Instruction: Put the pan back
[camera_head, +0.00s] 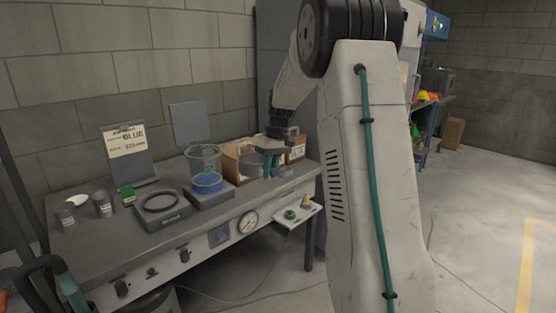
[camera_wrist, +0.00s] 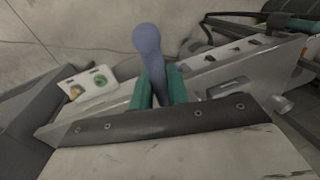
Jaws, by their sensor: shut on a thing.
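My gripper (camera_head: 271,170) is above the right part of the grey bench, its teal fingers pointing down. In the wrist view the fingers (camera_wrist: 160,90) are shut on a blue-grey piece with a rounded end (camera_wrist: 147,40), which I take to be the pan's handle. A black-ringed device (camera_head: 160,205) sits on the bench to the left. Right of it, a glass beaker with blue liquid (camera_head: 206,172) stands on a second grey base (camera_head: 210,196).
A sign (camera_head: 127,143), a green block (camera_head: 127,192) and two grey cans (camera_head: 103,204) stand at the bench's left. Cardboard boxes (camera_head: 297,149) are behind my gripper. A small white shelf (camera_head: 290,214) juts out at the bench's front. Open floor lies at the right.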

